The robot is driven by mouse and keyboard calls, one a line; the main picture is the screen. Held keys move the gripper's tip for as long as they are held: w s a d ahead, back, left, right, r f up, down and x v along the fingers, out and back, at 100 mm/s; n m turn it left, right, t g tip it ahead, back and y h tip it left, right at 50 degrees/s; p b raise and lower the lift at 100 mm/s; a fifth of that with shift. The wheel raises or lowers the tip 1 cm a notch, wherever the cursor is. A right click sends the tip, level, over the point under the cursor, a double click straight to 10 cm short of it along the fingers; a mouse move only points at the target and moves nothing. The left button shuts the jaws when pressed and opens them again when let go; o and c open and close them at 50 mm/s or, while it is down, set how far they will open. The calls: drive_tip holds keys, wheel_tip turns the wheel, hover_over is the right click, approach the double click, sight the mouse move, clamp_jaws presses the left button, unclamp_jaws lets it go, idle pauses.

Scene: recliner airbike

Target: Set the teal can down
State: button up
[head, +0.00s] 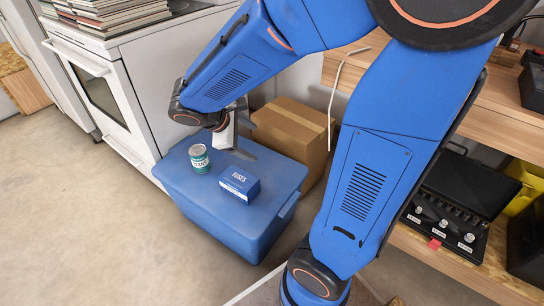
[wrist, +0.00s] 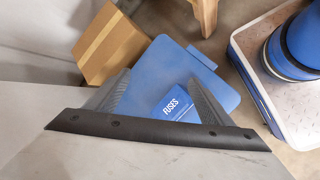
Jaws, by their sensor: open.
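The teal can (head: 199,158), with a pale band and a metal top, stands upright on the lid of a blue storage bin (head: 185,185). My gripper (head: 238,143) is above the lid, to the right of the can and apart from it. In the wrist view its two fingers (wrist: 160,80) are spread with nothing held between them. The can does not show in the wrist view.
A blue fuses box (head: 240,184) lies on the lid close to the can; it also shows in the wrist view (wrist: 174,104). A cardboard box (head: 290,132) stands behind the bin, a white stove (head: 110,90) to the left. Open floor lies in front left.

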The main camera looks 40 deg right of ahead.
drive_tip(key=s+a+r+m+t+y, duration=0.1)
drive_tip(key=s+r+m+t+y, duration=0.1)
drive_tip(key=s+m, duration=0.3)
drive_tip(key=s+a+r+m+t+y, duration=0.1)
drive_tip(key=s+r+m+y, duration=0.4)
drive_tip(key=s, duration=0.6)
drive_tip(key=shift+a+r+t, duration=0.2)
drive_tip(key=shift+a+t, duration=0.2)
drive_tip(key=shift+a, duration=0.05)
idle(0.5)
